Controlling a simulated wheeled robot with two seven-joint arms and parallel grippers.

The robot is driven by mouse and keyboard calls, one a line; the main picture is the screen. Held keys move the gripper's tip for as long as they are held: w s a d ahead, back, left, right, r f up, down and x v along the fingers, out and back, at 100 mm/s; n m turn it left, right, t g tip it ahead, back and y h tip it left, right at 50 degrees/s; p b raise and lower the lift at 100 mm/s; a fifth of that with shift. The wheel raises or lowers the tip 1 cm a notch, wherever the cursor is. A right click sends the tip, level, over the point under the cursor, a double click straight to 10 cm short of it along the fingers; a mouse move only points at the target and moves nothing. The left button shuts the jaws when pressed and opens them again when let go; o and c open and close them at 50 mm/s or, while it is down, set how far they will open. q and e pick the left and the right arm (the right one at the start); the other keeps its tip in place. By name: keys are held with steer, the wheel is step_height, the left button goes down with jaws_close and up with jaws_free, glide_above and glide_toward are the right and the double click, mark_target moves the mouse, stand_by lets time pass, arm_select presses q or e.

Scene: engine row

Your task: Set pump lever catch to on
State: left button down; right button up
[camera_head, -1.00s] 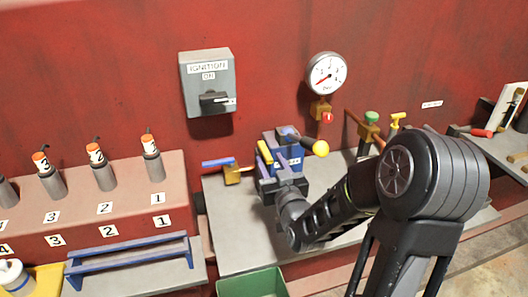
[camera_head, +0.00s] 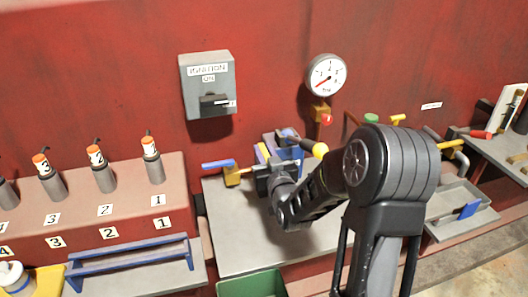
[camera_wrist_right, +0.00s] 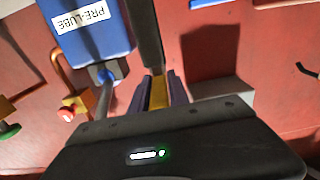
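The blue pre-lube pump (camera_head: 290,153) stands on the grey bench below the gauge. It shows in the right wrist view as a blue block with a PRE-LUBE label (camera_wrist_right: 84,18). A dark lever with a yellow ball end (camera_head: 320,150) sticks out to the right of the pump. The yellow catch (camera_head: 262,152) is at the pump's left side. My right gripper (camera_head: 264,172) is at the catch. In the right wrist view its fingers (camera_wrist_right: 159,92) stand close on both sides of the yellow catch, with no clear gap. My left gripper is out of view.
A yellow valve with a blue handle (camera_head: 217,163) stands just left of my right gripper. The gauge (camera_head: 325,75) and ignition box (camera_head: 207,84) are on the red wall. A green bin (camera_head: 252,284) is in front of the bench (camera_head: 230,240). A grey tray (camera_head: 460,207) lies right.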

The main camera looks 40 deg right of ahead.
jaws_close()
stand_by(1.0)
